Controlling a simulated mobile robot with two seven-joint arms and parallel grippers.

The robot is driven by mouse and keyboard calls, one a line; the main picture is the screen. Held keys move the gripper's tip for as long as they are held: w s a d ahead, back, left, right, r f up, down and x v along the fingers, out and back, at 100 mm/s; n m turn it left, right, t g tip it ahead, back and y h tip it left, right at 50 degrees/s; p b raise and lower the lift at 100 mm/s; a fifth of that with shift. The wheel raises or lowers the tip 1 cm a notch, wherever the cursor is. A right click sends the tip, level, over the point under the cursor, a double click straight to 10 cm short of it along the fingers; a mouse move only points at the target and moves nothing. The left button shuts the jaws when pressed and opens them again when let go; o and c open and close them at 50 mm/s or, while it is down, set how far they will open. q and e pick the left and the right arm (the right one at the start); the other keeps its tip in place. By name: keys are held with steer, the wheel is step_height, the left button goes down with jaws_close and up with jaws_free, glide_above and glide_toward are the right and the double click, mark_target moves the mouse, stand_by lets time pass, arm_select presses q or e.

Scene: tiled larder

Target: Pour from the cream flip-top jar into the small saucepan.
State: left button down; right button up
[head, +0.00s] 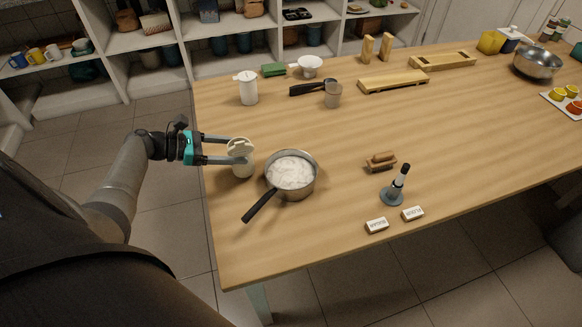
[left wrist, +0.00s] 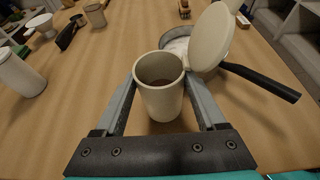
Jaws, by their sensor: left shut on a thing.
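The cream flip-top jar (head: 243,166) is upright between the fingers of my left gripper (head: 236,153), which is shut on it; I cannot tell whether its base touches the table. In the left wrist view the jar (left wrist: 160,100) has its round lid (left wrist: 212,38) flipped open toward the saucepan. Its inside looks brownish, with no white contents visible. The small saucepan (head: 307,188) stands just right of the jar, with white contents in it and its black handle pointing front left. The lid partly hides the saucepan (left wrist: 172,42) in the left wrist view. My right gripper is not in view.
A white lidded canister (head: 248,90) stands farther back, near a black-handled tool (head: 313,89) and a grey cup (head: 333,96). A wooden brush-like piece (head: 381,161), a grey stand (head: 392,194) and two small label blocks (head: 377,225) lie right of the saucepan. The left front table is clear.

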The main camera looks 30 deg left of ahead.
arm_select(q)
steer(key=s+a+r+p, duration=0.1)
steer(key=a+r, duration=0.3)
steer(key=r, duration=0.1)
steer(key=shift+s+a+p, duration=0.25)
steer(key=shift+p, duration=0.15)
stand_by(0.3)
